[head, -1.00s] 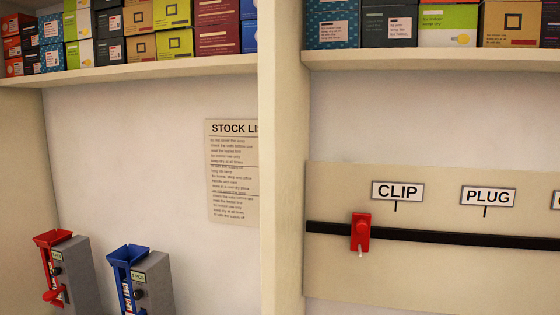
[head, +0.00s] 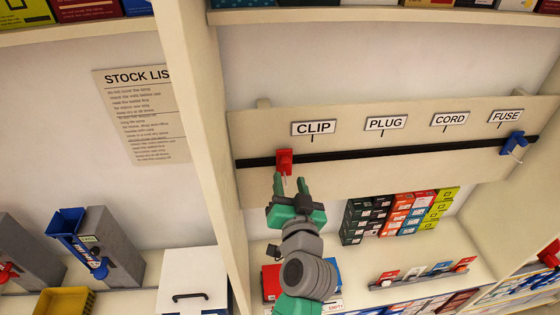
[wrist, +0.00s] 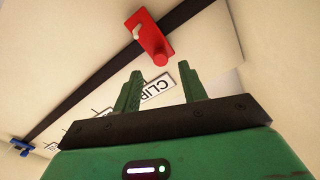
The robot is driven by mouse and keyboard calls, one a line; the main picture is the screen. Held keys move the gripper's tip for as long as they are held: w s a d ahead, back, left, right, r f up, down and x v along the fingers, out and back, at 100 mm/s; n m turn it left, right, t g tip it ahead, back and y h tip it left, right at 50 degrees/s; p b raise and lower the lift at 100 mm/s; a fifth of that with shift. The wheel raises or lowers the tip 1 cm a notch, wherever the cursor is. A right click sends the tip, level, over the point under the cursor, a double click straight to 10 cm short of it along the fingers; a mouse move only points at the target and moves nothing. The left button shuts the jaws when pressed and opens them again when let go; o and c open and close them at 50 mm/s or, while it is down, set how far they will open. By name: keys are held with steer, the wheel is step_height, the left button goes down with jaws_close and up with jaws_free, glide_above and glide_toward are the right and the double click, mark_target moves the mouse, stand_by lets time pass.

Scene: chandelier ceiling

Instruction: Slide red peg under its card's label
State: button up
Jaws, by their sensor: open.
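The red peg (head: 284,161) sits on the black rail (head: 400,151), a little left of the CLIP label (head: 314,128). In the wrist view the red peg (wrist: 150,36) lies just beyond the fingertips, with a pale hook on it. A blue peg (head: 513,143) sits at the rail's right end, below the FUSE label (head: 506,116). The PLUG label (head: 386,123) and CORD label (head: 450,119) hang between. My gripper (head: 290,178) is open and empty, just below the red peg; its green fingers (wrist: 160,84) are apart. Small cards on a lower shelf are too small to read.
A wooden upright (head: 212,150) stands left of the rail board. Stacked coloured boxes (head: 398,214) and a card rack (head: 425,273) are below the board. A grey dispenser with a blue hopper (head: 90,243) and a yellow bin (head: 65,301) are at lower left.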

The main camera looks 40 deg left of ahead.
mark_target(287, 166)
steer(key=x, duration=0.5)
steer(key=shift+w+r+p, duration=0.1)
steer(key=shift+p, duration=0.2)
jaws_close()
